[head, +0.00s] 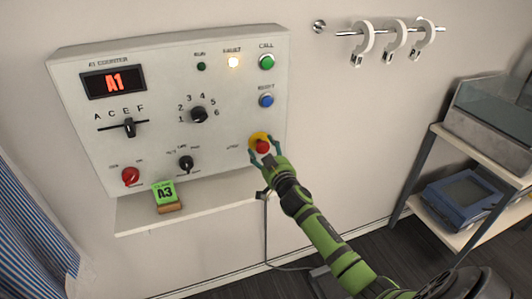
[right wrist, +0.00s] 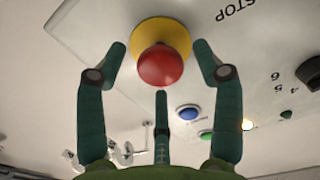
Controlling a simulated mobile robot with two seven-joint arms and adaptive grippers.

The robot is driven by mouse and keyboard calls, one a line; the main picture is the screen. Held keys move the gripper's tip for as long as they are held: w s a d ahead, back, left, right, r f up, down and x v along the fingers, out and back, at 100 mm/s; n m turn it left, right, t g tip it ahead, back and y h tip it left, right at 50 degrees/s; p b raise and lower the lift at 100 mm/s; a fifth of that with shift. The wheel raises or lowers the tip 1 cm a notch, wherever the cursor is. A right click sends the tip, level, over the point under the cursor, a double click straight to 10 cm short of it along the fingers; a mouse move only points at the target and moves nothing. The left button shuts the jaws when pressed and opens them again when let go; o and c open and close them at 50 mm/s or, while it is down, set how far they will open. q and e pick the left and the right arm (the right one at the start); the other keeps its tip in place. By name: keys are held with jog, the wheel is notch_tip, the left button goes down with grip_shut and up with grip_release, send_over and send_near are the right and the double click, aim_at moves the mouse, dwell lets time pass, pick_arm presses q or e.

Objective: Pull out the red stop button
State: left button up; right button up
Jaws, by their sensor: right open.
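The red stop button (head: 263,146) sits on a yellow base at the lower right of the white control panel (head: 225,150). In the right wrist view the red stop button (right wrist: 161,66) shows as a round red cap in front of its yellow disc (right wrist: 162,36). My right gripper (head: 264,161) is at the button, and its teal fingers are spread apart. In the right wrist view two fingers of the right gripper (right wrist: 160,62) stand on either side of the button, with gaps to it, and a third lies below it. My left gripper is not in view.
The panel carries a lit A1 display (head: 115,81), a lit fault lamp (head: 233,62), a green call button (head: 267,62), a blue button (head: 266,100) and several knobs. A green A3 card (head: 164,193) stands on the ledge (head: 132,219) below. A shelf rack (head: 432,160) is at right.

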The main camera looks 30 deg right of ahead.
jog(key=shift+s+a+f, duration=0.1)
jog(key=shift+s+a, duration=0.05)
jog(key=shift+s, duration=0.2)
jog(key=v, duration=1.1)
jog(key=shift+s, duration=0.2)
jog(key=s+a+f+n+g+y, duration=0.1)
jog(key=s+a+f+g, duration=0.2)
jog(key=f, duration=0.9)
jog(key=s+a+f+g+y+b, duration=0.15)
jog(key=s+f, duration=0.25)
jog(key=f, duration=0.8)
jog(key=s+a+f+n+g, duration=0.1)
jog(key=s+f+g, duration=0.3)
jog(key=f, duration=0.7)
jog(key=s+a+f+n+g, duration=0.1)
jog(key=s+a+f+g, duration=0.1)
jog(key=s+f, duration=0.4)
jog(key=s+a+f+n+g+y, duration=0.1)
jog(key=s+a+f+g, duration=0.2)
jog(key=s+f, duration=0.4)
jog(key=s+a+f+n+g+y, duration=0.1)
jog(key=s+a+f+g, duration=0.2)
jog(key=s, duration=1.6)
notch_tip(320, 180, down, 4)
jog(key=shift+s+a+f+b, duration=0.15)
jog(key=shift+s+a+b, duration=0.2)
jog(key=shift+a, duration=0.2)
